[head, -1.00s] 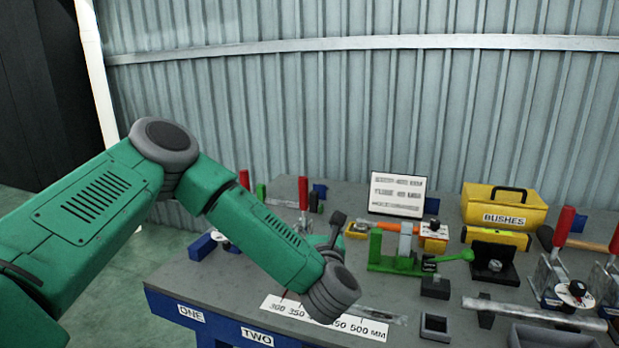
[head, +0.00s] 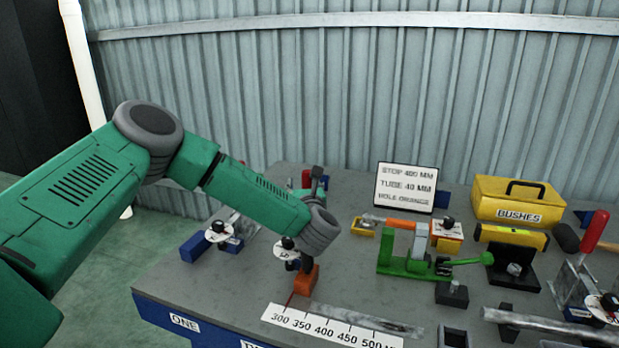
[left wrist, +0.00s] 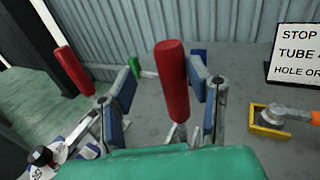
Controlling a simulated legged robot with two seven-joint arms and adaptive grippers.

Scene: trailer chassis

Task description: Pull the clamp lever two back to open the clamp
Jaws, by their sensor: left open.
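Clamp lever two has a red handle (left wrist: 172,80) and stands upright in the middle of the left wrist view. In the head view only a bit of a red handle (head: 305,178) shows behind my wrist. My left gripper (left wrist: 165,65) is open, with a blue-padded finger on each side of the red handle; I cannot tell if either touches it. In the head view the gripper (head: 318,180) is mostly hidden behind my wrist. A second red lever (left wrist: 72,70) stands further left, apart from the gripper. My right gripper is not in view.
A white labelled disc (head: 286,248) and an orange block (head: 305,280) sit below my wrist. A scale strip (head: 330,325) runs along the front edge. A green fixture (head: 415,266), a sign (head: 405,187) and a yellow bushes box (head: 515,200) stand to the right.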

